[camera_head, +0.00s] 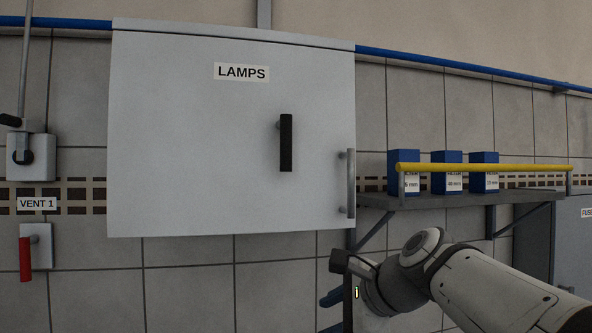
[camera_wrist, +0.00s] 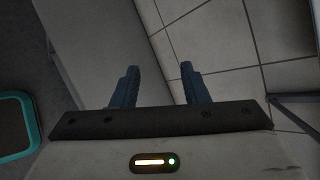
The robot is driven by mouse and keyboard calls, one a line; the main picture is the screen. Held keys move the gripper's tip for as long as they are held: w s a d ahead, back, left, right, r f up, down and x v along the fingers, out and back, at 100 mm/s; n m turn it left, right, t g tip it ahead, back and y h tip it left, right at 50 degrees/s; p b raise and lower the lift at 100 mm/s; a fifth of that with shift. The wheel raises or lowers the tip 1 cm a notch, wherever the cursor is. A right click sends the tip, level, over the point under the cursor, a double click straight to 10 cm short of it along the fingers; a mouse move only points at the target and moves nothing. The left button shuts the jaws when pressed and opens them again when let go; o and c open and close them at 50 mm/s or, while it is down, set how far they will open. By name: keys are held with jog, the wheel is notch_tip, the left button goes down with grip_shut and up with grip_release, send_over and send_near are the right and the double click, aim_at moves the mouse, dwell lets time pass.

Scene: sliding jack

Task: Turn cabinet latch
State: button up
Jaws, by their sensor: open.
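The grey-white cabinet (camera_head: 190,150) labelled LAMPS hangs on the tiled wall, its door closed. Its black latch handle (camera_head: 286,143) stands vertical on the right half of the door. A vertical metal bar handle (camera_head: 350,184) is at the door's right edge. My gripper (camera_head: 332,288) is below and right of the cabinet's lower right corner, apart from the latch. In the wrist view my gripper (camera_wrist: 158,88) shows two blue fingers spread apart with nothing between them. The latch does not show clearly in the wrist view.
A shelf (camera_head: 460,199) with blue filter boxes (camera_head: 404,172) and a yellow rail (camera_head: 485,167) is right of the cabinet. A red lever (camera_head: 26,258) labelled VENT 1 is at far left. The space below the cabinet is mostly clear wall.

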jog(key=w+a+r+m+t+y+p, duration=0.1)
jog(key=w+r+m+t+y+p, duration=0.25)
jog(key=r, duration=1.15)
jog(key=m+y, duration=0.3)
jog(key=m, duration=0.3)
send_near(291, 147)
jog(key=x, duration=0.5)
jog(key=p+x, duration=0.1)
jog(key=x, duration=0.5)
jog(key=shift+w, duration=0.25)
jog(key=shift+c, duration=0.3)
jog(key=shift+a, duration=0.1)
grip_shut()
